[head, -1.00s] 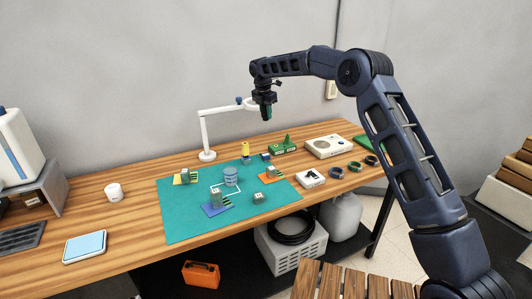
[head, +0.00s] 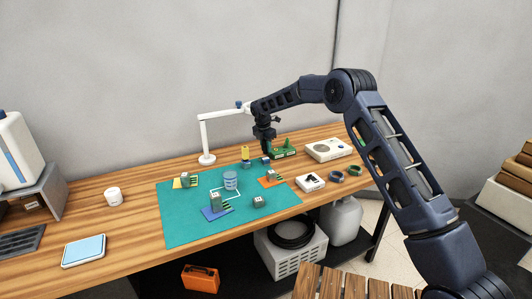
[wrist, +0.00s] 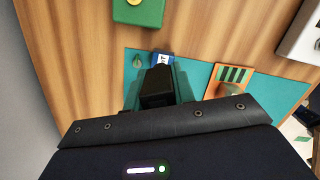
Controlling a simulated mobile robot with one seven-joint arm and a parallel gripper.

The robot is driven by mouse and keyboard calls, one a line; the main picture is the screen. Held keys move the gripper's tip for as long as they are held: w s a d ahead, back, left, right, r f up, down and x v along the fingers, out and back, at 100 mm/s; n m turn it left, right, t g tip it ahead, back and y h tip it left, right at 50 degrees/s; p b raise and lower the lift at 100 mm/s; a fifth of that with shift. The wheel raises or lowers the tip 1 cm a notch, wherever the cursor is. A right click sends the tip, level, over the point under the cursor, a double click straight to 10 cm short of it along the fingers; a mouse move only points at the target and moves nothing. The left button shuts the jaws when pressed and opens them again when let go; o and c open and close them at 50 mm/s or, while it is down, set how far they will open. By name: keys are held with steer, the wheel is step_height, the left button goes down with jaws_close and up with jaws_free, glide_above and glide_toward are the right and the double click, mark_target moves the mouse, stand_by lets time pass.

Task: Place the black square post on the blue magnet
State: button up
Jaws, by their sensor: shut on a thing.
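My gripper (head: 266,149) is shut on the black square post (wrist: 158,88), which stands between its two green finger pads in the wrist view. The blue magnet (head: 266,160) lies at the back edge of the teal mat (head: 180,222), just below the gripper in the head view. In the wrist view the blue magnet (wrist: 162,58) shows just beyond the post's end, with a small white label on top. The post partly covers it. I cannot tell whether post and magnet touch.
A green fixture (head: 286,153) stands close right of the gripper. A yellow piece (head: 245,153) and the white lamp (head: 204,140) are to the left. An orange plate (wrist: 229,77) with a block lies nearby on the mat. A white device (head: 328,149) is farther right.

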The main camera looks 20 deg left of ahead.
mark_target(266, 151)
steer(key=shift+f, duration=1.5)
steer(key=shift+f, duration=0.1)
steer(key=o, duration=1)
steer(key=r, duration=0.4)
steer(key=s+r, duration=0.1)
steer(key=r, duration=0.7)
steer(key=shift+s+a+r, duration=0.1)
steer(key=shift+s+a, duration=0.2)
steer(key=shift+a, duration=0.05)
